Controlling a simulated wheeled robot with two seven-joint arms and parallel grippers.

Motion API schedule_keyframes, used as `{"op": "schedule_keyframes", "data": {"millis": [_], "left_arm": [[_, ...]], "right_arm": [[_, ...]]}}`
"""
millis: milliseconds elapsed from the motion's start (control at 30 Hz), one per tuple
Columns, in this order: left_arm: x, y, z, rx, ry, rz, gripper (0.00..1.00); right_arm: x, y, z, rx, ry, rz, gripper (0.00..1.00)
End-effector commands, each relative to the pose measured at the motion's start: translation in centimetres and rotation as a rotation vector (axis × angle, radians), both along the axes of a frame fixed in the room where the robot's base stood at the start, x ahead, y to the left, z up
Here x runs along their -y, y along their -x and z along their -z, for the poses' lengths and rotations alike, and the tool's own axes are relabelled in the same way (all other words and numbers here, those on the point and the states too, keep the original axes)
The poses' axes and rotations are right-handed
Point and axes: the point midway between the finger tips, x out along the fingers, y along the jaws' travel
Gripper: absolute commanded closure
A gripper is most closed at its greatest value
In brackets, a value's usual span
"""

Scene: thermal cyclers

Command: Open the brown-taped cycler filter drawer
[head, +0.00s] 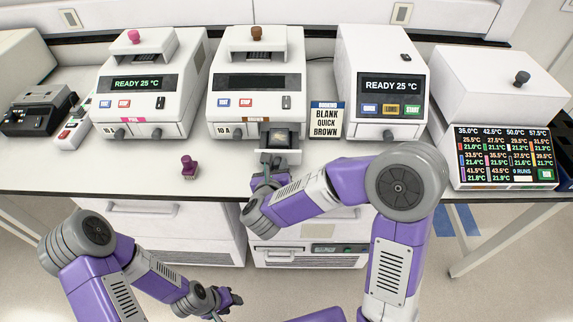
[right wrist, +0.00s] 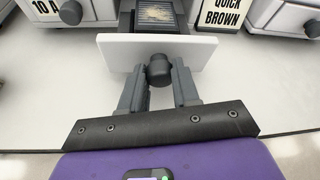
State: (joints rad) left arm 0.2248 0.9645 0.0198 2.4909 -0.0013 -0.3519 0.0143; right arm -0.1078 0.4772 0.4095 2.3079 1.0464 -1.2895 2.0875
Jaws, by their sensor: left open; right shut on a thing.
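The brown-taped cycler (head: 256,85) stands in the middle of the bench, with a brown knob on its lid and brown tape on its front. Its filter drawer (head: 281,156) is pulled out, with a dusty filter (head: 280,136) inside. In the right wrist view, the drawer's white front panel (right wrist: 120,52) and the filter (right wrist: 155,12) show. My right gripper (right wrist: 159,75) is shut on the dark drawer knob (right wrist: 158,69); in the head view it is at the bench's front edge (head: 265,180). My left gripper (head: 228,298) is open and empty, low in front of the bench.
A pink-taped cycler (head: 150,85) stands left and another cycler (head: 380,85) right. A purple knob-like object (head: 189,165) stands on the bench left of the drawer. A temperature display (head: 504,157) is at the far right.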

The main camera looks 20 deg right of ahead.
Motion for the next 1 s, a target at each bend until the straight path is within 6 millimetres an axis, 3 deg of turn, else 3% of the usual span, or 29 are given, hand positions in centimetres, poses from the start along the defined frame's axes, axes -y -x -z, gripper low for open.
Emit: {"op": "schedule_keyframes", "data": {"millis": [167,200,333,667,1000], "left_arm": [[0.0,0.0,-0.1,0.001,0.0,0.0,0.57],[0.0,0.0,-0.1,0.001,0.0,0.0,0.57],[0.0,0.0,-0.1,0.001,0.0,0.0,0.57],[0.0,0.0,-0.1,0.001,0.0,0.0,0.57],[0.0,0.0,-0.5,0.0,0.0,0.0,0.57]], "right_arm": [[0.0,0.0,-0.1,0.0,0.0,-0.001,1.0],[0.0,0.0,-0.1,0.0,0.0,-0.001,0.65],[0.1,0.0,-0.1,-0.001,-0.001,0.001,0.45],[0.0,0.2,-0.1,0.0,-0.001,0.0,0.44],[-1.8,4.5,-2.1,0.002,0.0,-0.003,0.44]]}}
